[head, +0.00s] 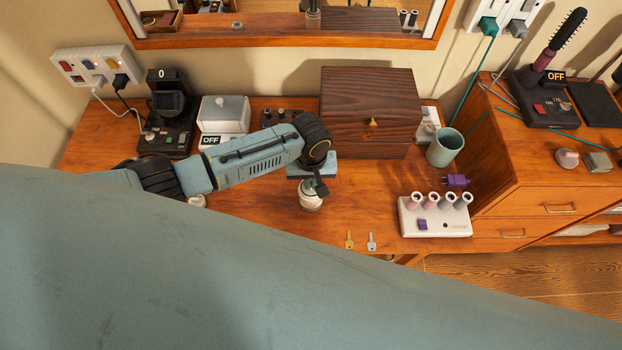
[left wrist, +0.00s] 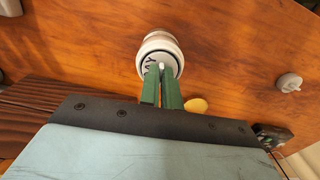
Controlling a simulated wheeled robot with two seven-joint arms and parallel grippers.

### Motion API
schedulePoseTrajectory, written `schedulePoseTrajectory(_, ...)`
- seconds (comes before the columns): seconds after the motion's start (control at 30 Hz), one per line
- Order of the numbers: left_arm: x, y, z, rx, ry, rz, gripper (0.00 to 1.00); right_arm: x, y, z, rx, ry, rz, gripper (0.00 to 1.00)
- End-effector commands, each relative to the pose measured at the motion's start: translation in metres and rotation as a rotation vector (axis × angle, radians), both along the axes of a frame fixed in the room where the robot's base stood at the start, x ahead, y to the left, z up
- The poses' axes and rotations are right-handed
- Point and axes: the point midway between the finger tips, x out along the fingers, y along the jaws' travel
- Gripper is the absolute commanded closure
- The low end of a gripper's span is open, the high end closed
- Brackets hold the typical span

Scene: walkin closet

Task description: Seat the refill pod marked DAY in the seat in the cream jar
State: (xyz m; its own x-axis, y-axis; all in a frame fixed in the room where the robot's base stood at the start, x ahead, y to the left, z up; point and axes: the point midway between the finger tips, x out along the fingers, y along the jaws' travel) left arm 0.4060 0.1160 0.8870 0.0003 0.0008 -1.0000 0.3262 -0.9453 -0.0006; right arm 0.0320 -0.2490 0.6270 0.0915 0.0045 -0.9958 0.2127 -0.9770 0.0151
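The white cream jar (head: 311,201) stands on the wooden counter below my left gripper (head: 317,186). In the left wrist view, the jar (left wrist: 147,45) is seen from above. A grey disc, the pod (left wrist: 152,61), lies within its round rim with a dark ring around it; the letters "AY" show, the rest is covered. The green fingertips of my left gripper (left wrist: 161,72) are close together on a small white tab on the pod. I cannot tell whether the pod is fully down in the jar. My right gripper is not in view.
A yellow disc (left wrist: 197,105) lies beside the jar, partly hidden by my gripper. A pale knobbed piece (left wrist: 288,82) lies farther off. A dark wooden box (head: 368,108) stands behind the gripper. Two keys (head: 360,241) and a white tube stand (head: 435,217) are to the right.

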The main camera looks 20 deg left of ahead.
Motion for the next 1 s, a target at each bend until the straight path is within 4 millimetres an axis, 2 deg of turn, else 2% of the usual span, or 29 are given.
schedulePoseTrajectory(1.0, 0.0, 0.0, -0.012, 0.0, 0.0, 0.001, 1.0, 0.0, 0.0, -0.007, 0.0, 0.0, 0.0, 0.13)
